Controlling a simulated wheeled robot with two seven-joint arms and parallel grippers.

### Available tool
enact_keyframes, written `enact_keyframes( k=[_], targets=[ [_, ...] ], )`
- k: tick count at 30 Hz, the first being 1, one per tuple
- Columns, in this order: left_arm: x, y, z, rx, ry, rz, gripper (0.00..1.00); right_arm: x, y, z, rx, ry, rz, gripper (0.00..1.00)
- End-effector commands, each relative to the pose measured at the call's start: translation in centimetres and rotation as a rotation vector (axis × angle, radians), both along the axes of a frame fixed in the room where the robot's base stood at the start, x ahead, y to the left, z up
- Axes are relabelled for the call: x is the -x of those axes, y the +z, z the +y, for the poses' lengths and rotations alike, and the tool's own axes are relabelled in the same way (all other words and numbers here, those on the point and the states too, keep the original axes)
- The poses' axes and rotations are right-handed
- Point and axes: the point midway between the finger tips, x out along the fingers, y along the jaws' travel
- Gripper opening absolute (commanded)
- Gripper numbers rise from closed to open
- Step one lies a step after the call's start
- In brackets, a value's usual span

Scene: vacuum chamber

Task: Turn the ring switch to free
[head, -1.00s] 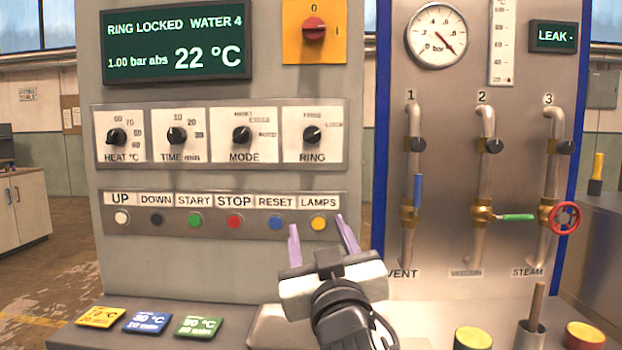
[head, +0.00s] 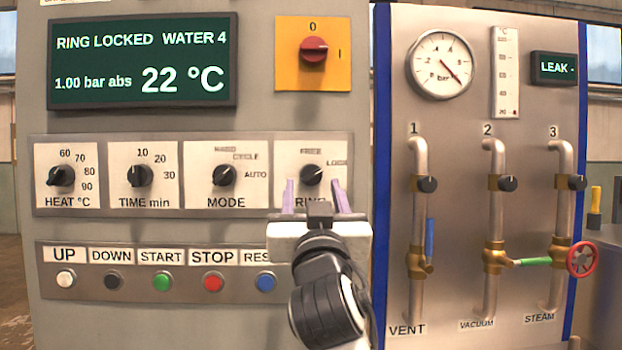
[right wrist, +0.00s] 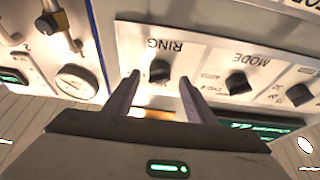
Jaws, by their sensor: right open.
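The ring switch (head: 311,174) is a black knob on a white plate marked FREE and LOCK, at the right end of the knob row. In the head view its pointer aims up and right, toward LOCK. The display (head: 142,62) reads RING LOCKED. My right gripper (head: 312,196) is open just below and in front of the knob and hides part of the RING label. In the right wrist view the ring switch (right wrist: 160,71) shows upside down between the two purple fingers (right wrist: 157,92), beyond their tips. It looks apart from both fingers. My left gripper is not in view.
The MODE knob (head: 224,175) is left of the ring switch. A red switch on a yellow plate (head: 314,50) is above it. The button row (head: 163,281) runs below, partly covered by my right arm. Pipes with valves (head: 421,240) stand to the right.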

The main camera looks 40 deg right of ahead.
Motion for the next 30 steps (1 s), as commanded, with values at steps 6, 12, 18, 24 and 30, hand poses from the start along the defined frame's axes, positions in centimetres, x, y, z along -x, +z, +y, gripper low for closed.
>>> enact_keyframes(
  k=[6, 12, 18, 24, 30],
  targets=[
    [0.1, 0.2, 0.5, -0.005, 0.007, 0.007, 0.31, -2.1, 1.1, -1.3, 0.001, -0.001, -0.001, 0.5],
    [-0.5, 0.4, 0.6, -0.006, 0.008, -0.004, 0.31, -2.5, 1.2, -1.6, -0.001, -0.001, -0.001, 0.5],
    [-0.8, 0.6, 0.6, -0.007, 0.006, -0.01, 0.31, -2.5, 1.2, -1.6, -0.001, -0.001, -0.001, 0.43],
    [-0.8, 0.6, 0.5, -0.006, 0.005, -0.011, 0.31, -2.4, 1.2, -1.5, 0.0, -0.001, 0.0, 0.09],
    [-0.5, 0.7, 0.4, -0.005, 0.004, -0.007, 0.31, -2.4, 1.2, -1.6, 0.009, -0.001, 0.005, 0.09]
  ],
)
